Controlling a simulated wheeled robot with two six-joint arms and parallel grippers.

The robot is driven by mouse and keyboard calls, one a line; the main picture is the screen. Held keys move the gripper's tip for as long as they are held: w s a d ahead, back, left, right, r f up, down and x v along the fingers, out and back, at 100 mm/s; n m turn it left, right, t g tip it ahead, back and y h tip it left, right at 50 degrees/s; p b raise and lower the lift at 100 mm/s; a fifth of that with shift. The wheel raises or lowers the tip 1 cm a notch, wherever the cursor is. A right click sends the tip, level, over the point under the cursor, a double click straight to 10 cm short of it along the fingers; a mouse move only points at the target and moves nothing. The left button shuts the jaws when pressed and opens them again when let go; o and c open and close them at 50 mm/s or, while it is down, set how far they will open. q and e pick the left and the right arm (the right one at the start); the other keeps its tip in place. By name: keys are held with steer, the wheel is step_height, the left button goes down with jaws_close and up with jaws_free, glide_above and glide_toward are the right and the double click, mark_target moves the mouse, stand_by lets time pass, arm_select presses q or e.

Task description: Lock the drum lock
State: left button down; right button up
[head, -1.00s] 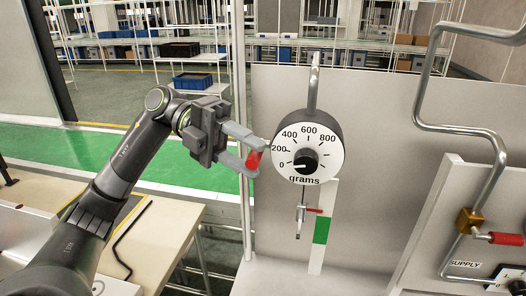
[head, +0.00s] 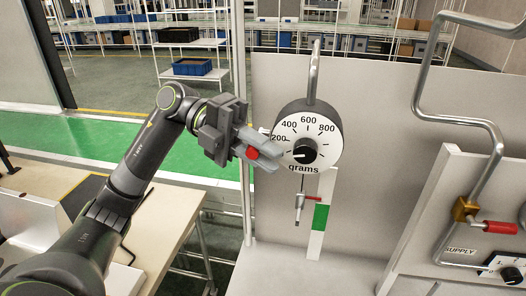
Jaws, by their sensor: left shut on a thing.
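A round drum (head: 330,120) with a white dial face marked in grams hangs from a bent metal pipe. A black knob (head: 304,152) sits on the dial. My left gripper (head: 268,151) is at the left side of the drum, its fingertips beside the dial's lower left rim. It is shut on a red handle (head: 251,153), part of which shows between the fingers. The fingers hide the rest of the handle and how it joins the drum. My right gripper is not in view.
On the right, a pipe carries a brass valve with a red handle (head: 502,227). A light table (head: 165,205) stands at lower left.

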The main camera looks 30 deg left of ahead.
arm_select(q)
steer(key=shift+r+n, duration=0.25)
steer(key=shift+n, duration=0.05)
steer(key=c, duration=1.3)
jaws_free()
steer(key=shift+w+a+b, duration=0.1)
steer(key=shift+a+b, duration=0.2)
steer(key=shift+a, duration=0.15)
steer(key=shift+f+b+v, duration=0.1)
steer(key=shift+b+v, duration=1.1)
steer(key=shift+v, duration=2.95)
steer(key=shift+f+b+v, duration=0.15)
steer(key=shift+b+v, duration=1.05)
steer(key=shift+v, duration=2.95)
steer(key=shift+w+f, duration=0.1)
